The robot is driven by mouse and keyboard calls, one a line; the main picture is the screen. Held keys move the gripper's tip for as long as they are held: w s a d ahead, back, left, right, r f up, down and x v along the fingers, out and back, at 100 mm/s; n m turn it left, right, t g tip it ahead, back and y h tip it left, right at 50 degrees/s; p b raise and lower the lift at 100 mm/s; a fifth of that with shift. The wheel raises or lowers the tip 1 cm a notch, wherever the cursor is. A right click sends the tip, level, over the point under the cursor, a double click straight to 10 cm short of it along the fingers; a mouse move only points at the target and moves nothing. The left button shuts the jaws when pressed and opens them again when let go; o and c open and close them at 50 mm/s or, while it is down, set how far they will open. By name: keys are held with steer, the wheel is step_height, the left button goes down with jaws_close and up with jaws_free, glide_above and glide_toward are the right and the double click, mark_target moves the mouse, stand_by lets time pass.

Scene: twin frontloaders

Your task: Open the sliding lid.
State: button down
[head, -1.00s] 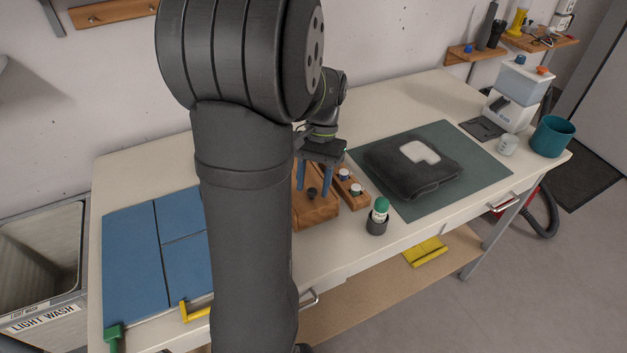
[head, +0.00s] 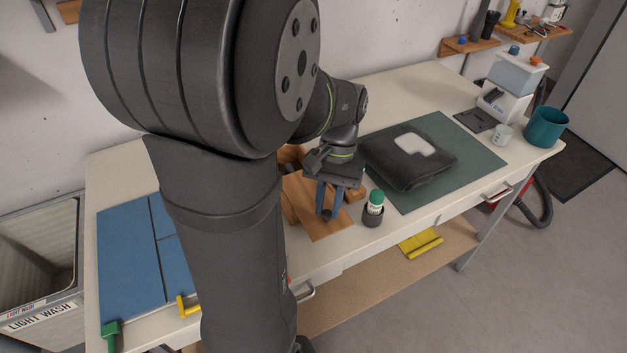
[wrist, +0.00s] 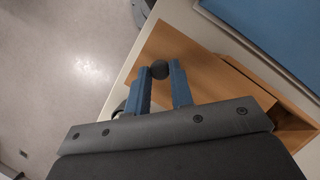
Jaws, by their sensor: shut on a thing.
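The wooden sliding lid (head: 308,208) sticks out toward the front of the table from its wooden box (head: 287,158). The lid also shows in the wrist view (wrist: 196,66), with part of the box (wrist: 296,140) at the right. My gripper (head: 327,213) is shut on the lid's round black knob; in the wrist view the knob (wrist: 160,69) sits between the two blue fingertips. My gripper and wrist hide much of the box, and how far its inside is uncovered is hard to tell.
A green-capped bottle (head: 376,197) stands in a dark cup (head: 373,215) just right of my gripper. A dark folded cloth (head: 405,170) lies on a green mat (head: 475,150). Blue panels (head: 130,260) lie left. The table's front edge is close to the lid.

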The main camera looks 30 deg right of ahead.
steer(key=s, duration=0.5)
steer(key=shift+s, duration=0.1)
steer(key=c, duration=1.3)
jaws_free()
steer(key=shift+o, duration=0.2)
steer(key=v, duration=1.7)
steer(key=shift+r, duration=0.25)
steer(key=shift+f, duration=0.1)
